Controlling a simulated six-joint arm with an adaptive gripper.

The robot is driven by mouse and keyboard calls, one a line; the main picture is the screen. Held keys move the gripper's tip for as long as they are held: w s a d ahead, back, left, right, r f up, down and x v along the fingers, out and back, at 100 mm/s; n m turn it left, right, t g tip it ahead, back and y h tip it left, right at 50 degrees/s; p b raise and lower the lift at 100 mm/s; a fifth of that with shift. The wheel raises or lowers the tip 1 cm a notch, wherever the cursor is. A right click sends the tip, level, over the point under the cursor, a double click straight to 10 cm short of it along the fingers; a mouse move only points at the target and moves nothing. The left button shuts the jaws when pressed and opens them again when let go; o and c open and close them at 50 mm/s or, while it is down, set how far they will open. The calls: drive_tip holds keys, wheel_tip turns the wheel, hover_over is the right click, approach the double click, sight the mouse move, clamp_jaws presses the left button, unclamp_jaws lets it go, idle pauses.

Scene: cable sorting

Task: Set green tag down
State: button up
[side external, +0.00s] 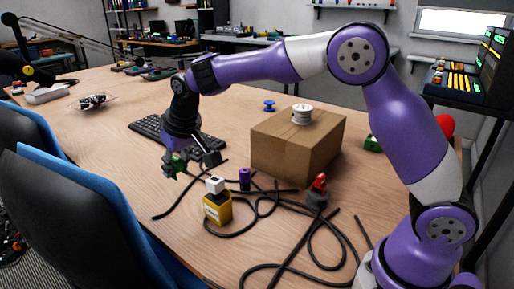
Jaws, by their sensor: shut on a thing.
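The green tag (178,167) is a small green piece at the left of the cable area, above the wooden table. My gripper (189,162) points down and is shut on the green tag. The dark fingers hide part of it, and I cannot tell whether its underside touches the table. Black cables (262,205) lie in loose loops to the right of and below my gripper, and one runs close under it.
A yellow block with a white top (217,209), a purple cylinder (245,179) and a red-topped dark piece (318,193) stand among the cables. A cardboard box (290,155) carries a white spool (302,115). A keyboard (150,128) lies behind my gripper. The table's left is mostly clear.

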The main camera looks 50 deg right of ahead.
hover_over(200, 184)
drive_tip(key=s, duration=0.1)
drive_tip(key=f, duration=0.7)
drive_tip(key=shift+s+a, duration=0.1)
drive_tip(key=shift+s, duration=0.1)
drive_tip(key=shift+f, duration=2.1)
drive_tip(key=o, duration=0.8)
drive_tip(key=shift+f, duration=0.15)
